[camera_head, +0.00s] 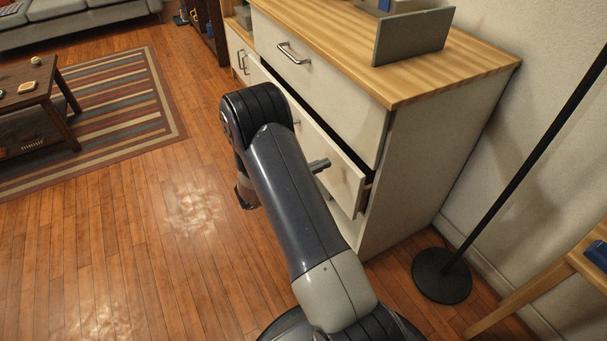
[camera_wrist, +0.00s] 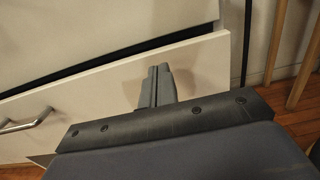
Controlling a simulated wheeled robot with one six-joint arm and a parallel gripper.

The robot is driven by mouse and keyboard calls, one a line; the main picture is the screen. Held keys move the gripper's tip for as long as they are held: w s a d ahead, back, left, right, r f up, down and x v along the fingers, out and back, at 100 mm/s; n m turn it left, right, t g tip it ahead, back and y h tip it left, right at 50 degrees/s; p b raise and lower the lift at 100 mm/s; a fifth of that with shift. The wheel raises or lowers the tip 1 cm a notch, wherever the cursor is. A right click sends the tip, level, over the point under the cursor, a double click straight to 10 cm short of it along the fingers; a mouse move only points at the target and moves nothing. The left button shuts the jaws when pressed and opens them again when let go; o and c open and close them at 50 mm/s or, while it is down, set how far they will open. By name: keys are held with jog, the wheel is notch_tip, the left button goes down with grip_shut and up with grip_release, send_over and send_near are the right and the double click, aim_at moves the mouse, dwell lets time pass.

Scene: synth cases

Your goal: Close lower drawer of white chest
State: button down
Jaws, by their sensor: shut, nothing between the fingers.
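The white chest (camera_head: 440,150) has a wooden top and stands at the right of the head view. Its lower drawer (camera_head: 343,183) is partly open, with a dark gap above its front. The drawer front also fills much of the wrist view (camera_wrist: 95,92), with its metal handle (camera_wrist: 28,121) at the left. My gripper (camera_wrist: 157,84) is shut and empty, its fingers together and pointing at the right part of the drawer front. I cannot tell whether the tips touch it. In the head view, my arm hides most of the gripper; a grey finger end (camera_head: 320,165) shows beside the drawer.
The upper drawer (camera_head: 325,85) is shut. A grey panel (camera_head: 412,37) stands on the chest top. A black floor lamp base (camera_head: 441,276) and a wooden table (camera_head: 540,285) are at the right. The wood floor (camera_head: 120,240) at the left is clear up to the striped rug (camera_head: 120,110).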

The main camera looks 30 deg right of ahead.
aim_at(340, 157)
jog(key=shift+d, duration=1.6)
jog(key=shift+w+d+r, duration=0.1)
jog(key=shift+w+d, duration=0.05)
jog(key=shift+d, duration=1.95)
jog(key=shift+a, duration=0.45)
jog(key=a+p, duration=0.1)
jog(key=a, duration=1.2)
jog(key=shift+s+a+p, duration=0.25)
jog(key=shift+p, duration=0.05)
jog(key=shift+d, duration=0.1)
jog(key=d, duration=0.4)
jog(key=d+b, duration=0.1)
jog(key=d, duration=0.4)
jog(key=d+b, duration=0.1)
jog(key=d, duration=0.4)
jog(key=shift+w, duration=0.25)
